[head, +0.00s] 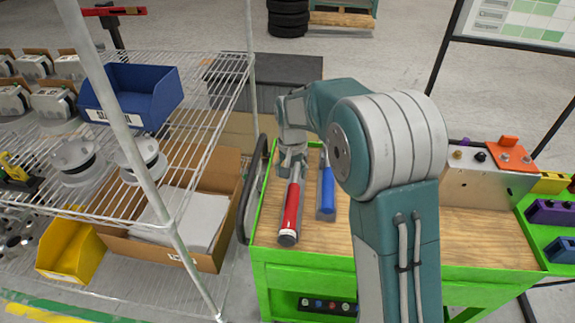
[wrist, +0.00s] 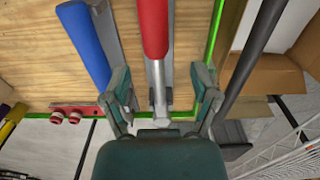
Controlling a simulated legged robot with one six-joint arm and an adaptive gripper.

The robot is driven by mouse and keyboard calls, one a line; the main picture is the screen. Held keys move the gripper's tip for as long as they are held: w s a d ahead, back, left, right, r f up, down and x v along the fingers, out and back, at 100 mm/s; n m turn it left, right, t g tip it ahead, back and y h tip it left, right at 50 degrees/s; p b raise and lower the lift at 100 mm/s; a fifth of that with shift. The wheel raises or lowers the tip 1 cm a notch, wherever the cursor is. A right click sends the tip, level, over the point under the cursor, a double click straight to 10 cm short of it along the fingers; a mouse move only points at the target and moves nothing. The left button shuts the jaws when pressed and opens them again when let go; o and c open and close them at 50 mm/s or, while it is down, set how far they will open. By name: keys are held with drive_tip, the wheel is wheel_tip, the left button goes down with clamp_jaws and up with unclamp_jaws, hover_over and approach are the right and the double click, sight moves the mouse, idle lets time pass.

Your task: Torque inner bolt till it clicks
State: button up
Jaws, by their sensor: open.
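A torque wrench with a red handle (head: 291,208) lies on the wooden cart top, its head end hidden under my gripper in the head view. In the wrist view its red handle (wrist: 155,28) and grey shaft (wrist: 158,75) run between my fingers. My gripper (wrist: 164,92) is open, one finger on each side of the shaft, with gaps on both sides. In the head view my gripper (head: 292,160) is over the wrench's far end. A metal chassis box (head: 485,188) with knobs and an orange bracket (head: 508,154) stands at the right. I cannot tell which is the inner bolt.
A blue-handled tool (head: 327,188) lies close beside the red wrench; its handle also shows in the wrist view (wrist: 82,42). The green cart (head: 300,275) has a raised edge. A wire shelf (head: 205,165) with bins stands left. Purple and blue parts (head: 548,212) sit far right.

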sight(293, 191)
drive_tip(key=shift+d+f, duration=0.15)
drive_tip(key=shift+d, duration=0.2)
drive_tip(key=f, duration=0.1)
drive_tip(key=d+f, duration=0.1)
drive_tip(key=shift+d+f, duration=0.15)
drive_tip(key=shift+f, duration=0.2)
drive_tip(key=f, duration=0.2)
drive_tip(key=a+f, duration=0.1)
drive_tip(key=f, duration=0.3)
drive_tip(key=shift+a, duration=0.3)
drive_tip(key=shift+d+f, duration=0.45)
drive_tip(key=shift+a, duration=0.4)
drive_tip(key=c, duration=0.3)
clamp_jaws()
drive_tip(key=shift+d+r, duration=0.15)
drive_tip(key=shift+r, duration=3.45)
